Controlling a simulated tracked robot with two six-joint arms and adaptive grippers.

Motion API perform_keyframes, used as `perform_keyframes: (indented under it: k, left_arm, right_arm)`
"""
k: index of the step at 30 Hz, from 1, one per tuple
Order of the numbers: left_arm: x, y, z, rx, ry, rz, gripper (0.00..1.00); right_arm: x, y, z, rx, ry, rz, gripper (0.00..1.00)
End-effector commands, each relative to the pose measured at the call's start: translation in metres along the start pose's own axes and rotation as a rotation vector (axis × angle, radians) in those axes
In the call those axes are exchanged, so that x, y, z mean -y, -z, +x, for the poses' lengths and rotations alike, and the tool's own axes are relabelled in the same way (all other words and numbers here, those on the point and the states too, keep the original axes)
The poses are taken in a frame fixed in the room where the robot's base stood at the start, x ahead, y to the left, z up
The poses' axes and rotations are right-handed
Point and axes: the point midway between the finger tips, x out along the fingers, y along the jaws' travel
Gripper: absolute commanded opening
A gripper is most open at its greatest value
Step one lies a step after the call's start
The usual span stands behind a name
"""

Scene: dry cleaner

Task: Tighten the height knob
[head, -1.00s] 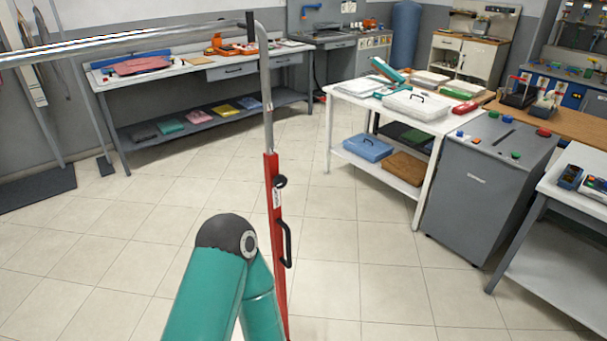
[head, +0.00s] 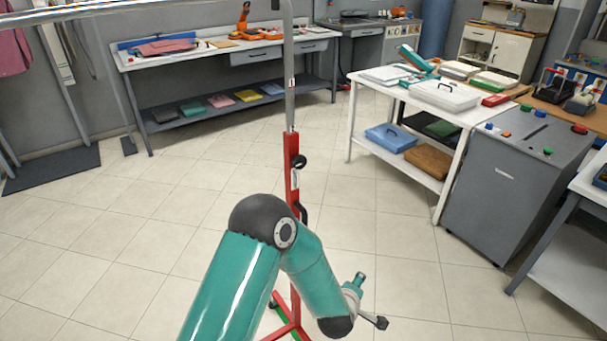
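The height knob (head: 299,161) is a small black round knob on the right side of the upper part of a red upright post (head: 291,150). A thinner grey metal tube (head: 289,85) rises out of the post. A teal arm of mine, taken as the left one, comes up from the bottom left of centre and bends down to the right in front of the post. Its gripper end (head: 376,320) is small and low, right of the post and well below the knob. Its fingers are too unclear to read. My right gripper is not in view.
A dark handle (head: 303,212) sits on the post below the knob, partly behind my arm. Red base legs (head: 287,328) spread on the floor. A white table (head: 350,130) and grey cabinet (head: 500,205) stand to the right. The tiled floor around the post is mostly clear.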

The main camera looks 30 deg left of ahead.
Motion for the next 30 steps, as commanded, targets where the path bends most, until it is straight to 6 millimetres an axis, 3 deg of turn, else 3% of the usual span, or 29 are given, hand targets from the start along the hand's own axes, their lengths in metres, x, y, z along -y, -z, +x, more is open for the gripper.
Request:
perform_keyframes:
  k: [1,3,6,9,13,18,23,30]
  left_arm:
    - [-0.043,0.014,0.010,-0.111,-0.132,-0.218,0.67]
    - [-0.097,0.040,0.004,-0.240,-0.319,-0.546,0.67]
    - [-0.154,0.073,-0.024,-0.359,-0.598,-0.991,0.67]
    - [-0.184,0.095,-0.061,-0.419,-0.853,-1.365,0.67]
    - [-0.199,0.108,-0.103,-0.449,-1.109,-1.705,0.67]
    - [-0.202,0.114,-0.131,-0.461,-1.277,-1.905,0.67]
    - [-0.204,0.126,-0.132,-0.465,-1.306,-1.936,0.67]
    - [-0.209,0.164,-0.116,-0.467,-1.303,-1.932,0.67]
  right_arm:
    - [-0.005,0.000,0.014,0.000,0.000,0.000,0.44]
    - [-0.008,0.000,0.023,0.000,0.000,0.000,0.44]
    - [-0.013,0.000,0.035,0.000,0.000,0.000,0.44]
    - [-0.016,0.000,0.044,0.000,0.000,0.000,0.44]
    - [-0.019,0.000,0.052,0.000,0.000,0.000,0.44]
    - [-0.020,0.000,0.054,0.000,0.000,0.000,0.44]
    - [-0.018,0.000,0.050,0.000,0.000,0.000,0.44]
    - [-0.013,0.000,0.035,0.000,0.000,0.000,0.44]
